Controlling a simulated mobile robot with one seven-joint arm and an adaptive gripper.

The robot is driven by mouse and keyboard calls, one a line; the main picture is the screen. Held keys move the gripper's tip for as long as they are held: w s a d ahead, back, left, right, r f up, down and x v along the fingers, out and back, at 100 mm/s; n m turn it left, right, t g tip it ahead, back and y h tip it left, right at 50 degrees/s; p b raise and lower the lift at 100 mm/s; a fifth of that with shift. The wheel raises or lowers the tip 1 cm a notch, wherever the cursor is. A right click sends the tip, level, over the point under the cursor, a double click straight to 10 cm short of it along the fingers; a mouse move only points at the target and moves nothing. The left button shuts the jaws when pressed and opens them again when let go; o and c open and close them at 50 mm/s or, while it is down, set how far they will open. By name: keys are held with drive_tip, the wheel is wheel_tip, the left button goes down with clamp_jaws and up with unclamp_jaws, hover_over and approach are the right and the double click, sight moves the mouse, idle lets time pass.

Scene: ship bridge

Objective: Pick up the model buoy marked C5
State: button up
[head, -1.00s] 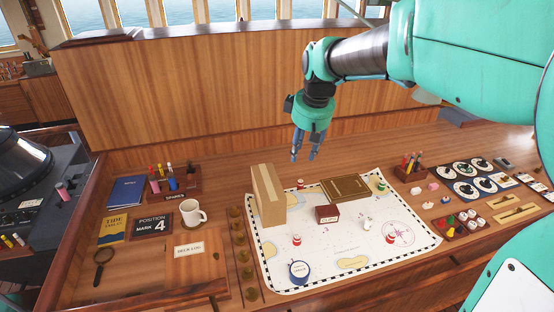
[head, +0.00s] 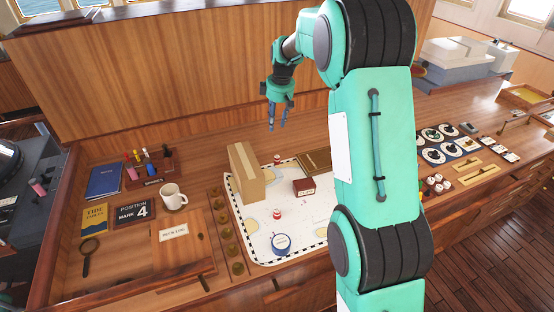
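Two small red-and-white model buoys show on the white chart (head: 255,235): one near its middle (head: 277,214) and one (head: 277,159) at the back beside the tall cardboard box. Their markings are too small to read, so I cannot tell which is C5. My gripper (head: 277,127) is empty, with its fingers pointing down and a gap between them. It is raised in front of the wooden back panel, above the far edge of the chart. My arm hides the right part of the chart and whatever stands there.
The tall cardboard box (head: 246,175) stands at the chart's back left. A small dark red box (head: 303,187), a brown book (head: 316,160) and a round blue-rimmed item (head: 281,243) are on the chart. A mug (head: 173,197) stands left; dials (head: 433,154) lie right.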

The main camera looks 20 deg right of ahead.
sight(277, 157)
drive_tip(key=w+d+f+n+p, duration=0.1)
drive_tip(key=w+d+f, duration=0.2)
drive_tip(key=f, duration=0.4)
drive_tip(key=w+d+f+n+p, duration=0.1)
drive_tip(key=w+d+f, duration=0.2)
drive_tip(key=w+f, duration=0.2)
wheel_tip(277, 157, down, 3)
drive_tip(key=shift+w+f+g+y+p, duration=0.1)
drive_tip(key=shift+w+g+y+p, duration=0.2)
drive_tip(key=shift+w+g, duration=0.1)
drive_tip(key=shift+w+a+f+p, duration=0.1)
drive_tip(key=shift+a+f, duration=0.05)
drive_tip(key=shift+f, duration=1.25)
drive_tip(key=shift+w+a+f+p, duration=0.1)
drive_tip(key=shift+f+p, duration=0.05)
drive_tip(key=shift+f, duration=1.25)
drive_tip(key=shift+a+f+p, duration=0.1)
drive_tip(key=shift+a+f, duration=0.05)
drive_tip(key=shift+f, duration=1.25)
drive_tip(key=shift+f, duration=0.1)
drive_tip(key=shift+w+a+f+p, duration=0.1)
drive_tip(key=shift+a+f+p, duration=0.15)
drive_tip(key=shift+f, duration=1)
drive_tip(key=shift+w+a+f+p, duration=0.1)
drive_tip(key=shift+f+p, duration=0.1)
drive_tip(key=shift+f, duration=1)
drive_tip(key=c, duration=0.6)
